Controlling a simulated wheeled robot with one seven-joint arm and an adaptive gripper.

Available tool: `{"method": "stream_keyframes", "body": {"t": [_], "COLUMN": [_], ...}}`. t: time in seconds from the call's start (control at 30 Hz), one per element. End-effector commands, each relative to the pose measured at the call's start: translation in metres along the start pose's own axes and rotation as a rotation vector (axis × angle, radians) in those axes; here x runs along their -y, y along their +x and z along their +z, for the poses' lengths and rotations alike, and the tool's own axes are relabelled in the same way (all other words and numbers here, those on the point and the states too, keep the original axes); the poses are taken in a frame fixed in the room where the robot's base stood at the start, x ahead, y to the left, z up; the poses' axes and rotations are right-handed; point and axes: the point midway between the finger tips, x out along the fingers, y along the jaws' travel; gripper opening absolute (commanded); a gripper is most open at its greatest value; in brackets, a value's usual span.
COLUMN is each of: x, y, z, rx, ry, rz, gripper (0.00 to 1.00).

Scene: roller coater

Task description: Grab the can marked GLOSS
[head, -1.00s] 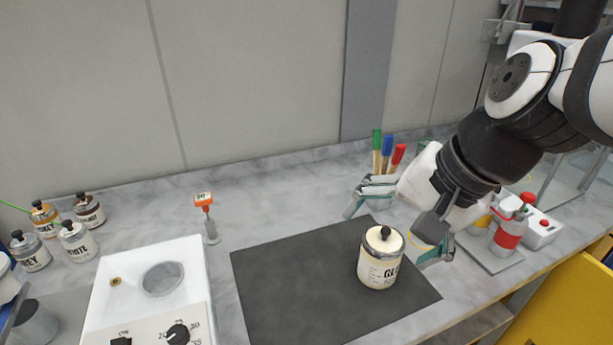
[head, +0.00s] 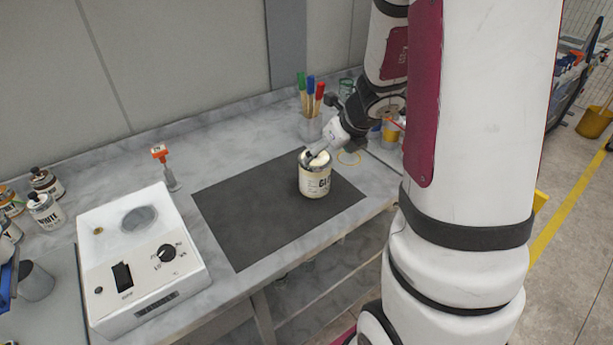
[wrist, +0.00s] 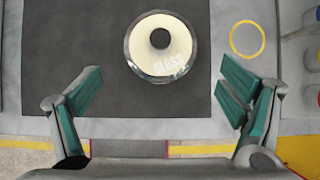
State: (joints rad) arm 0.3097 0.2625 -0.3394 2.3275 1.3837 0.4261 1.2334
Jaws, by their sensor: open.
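A white device with a dial (head: 145,255) stands left of the mat. A can marked WHITE (head: 45,211) and others stand at the far left. An orange-topped tool (head: 168,170) and brushes in a holder (head: 310,105) stand behind. A yellow ring (head: 349,158) lies right of the can.

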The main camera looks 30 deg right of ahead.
Motion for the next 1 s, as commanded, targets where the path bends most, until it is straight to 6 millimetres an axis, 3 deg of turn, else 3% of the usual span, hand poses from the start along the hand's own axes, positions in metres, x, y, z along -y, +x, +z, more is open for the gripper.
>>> {"method": "stream_keyframes", "body": {"t": [0.03,0.2,0.47,0.8,1.0], "x": [0.000,-0.001,-0.001,-0.001,0.000], "y": [0.016,0.044,0.060,0.104,0.109], "z": [0.000,0.000,0.001,0.007,0.007], "rx": [-0.002,-0.002,0.000,-0.001,0.001], "ry": [0.001,-0.002,-0.004,-0.005,-0.005], "rz": [0.001,0.002,0.002,0.002,0.002], "gripper": [0.90,0.90,0.90,0.90,0.90]}}
